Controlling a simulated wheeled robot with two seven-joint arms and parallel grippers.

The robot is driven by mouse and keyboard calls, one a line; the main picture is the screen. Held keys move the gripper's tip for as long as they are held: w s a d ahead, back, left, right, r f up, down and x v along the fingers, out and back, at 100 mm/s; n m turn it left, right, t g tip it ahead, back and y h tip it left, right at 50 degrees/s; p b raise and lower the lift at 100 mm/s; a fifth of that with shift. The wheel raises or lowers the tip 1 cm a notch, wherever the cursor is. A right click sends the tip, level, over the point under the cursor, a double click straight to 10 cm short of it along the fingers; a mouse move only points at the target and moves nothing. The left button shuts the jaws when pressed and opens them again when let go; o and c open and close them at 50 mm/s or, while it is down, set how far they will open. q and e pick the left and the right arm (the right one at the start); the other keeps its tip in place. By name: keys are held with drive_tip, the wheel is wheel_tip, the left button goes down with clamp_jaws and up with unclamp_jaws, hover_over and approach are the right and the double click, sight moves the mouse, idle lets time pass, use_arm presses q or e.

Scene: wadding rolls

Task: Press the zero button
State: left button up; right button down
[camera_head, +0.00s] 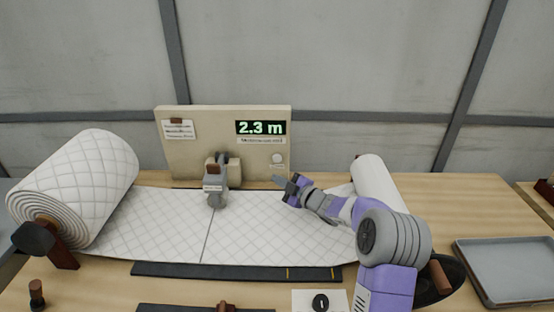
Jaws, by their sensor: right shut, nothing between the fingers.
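A beige panel (220,135) stands upright at the back of the table. Its display (261,128) reads 2.3 m in green. A small round pale button (277,158) sits on the panel's lower right, below the display and a printed label. My right gripper (282,182) is shut and empty, its tips just below and close to the button. I cannot tell whether the tips touch the panel. My left gripper is not in view.
Quilted white wadding runs from a large roll (75,185) at left across the table to a smaller roll (380,182) at right. A grey device (215,184) stands on the wadding before the panel. A grey tray (505,268) lies at right.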

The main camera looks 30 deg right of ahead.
sight(277, 158)
drive_tip(key=w+d+p, duration=0.4)
drive_tip(key=w, duration=0.2)
drive_tip(key=shift+w, duration=0.35)
drive_tip(key=shift+w+d, duration=0.1)
idle(1.8)
drive_tip(key=shift+w+d, duration=0.2)
drive_tip(key=shift+w, duration=0.05)
drive_tip(key=shift+w+d+p, duration=0.25)
drive_tip(key=shift+w+p, duration=0.15)
drive_tip(key=shift+p, duration=0.15)
idle(0.6)
drive_tip(key=shift+s+a+b, duration=0.5)
drive_tip(key=shift+s+b, duration=0.05)
drive_tip(key=shift+s, duration=0.2)
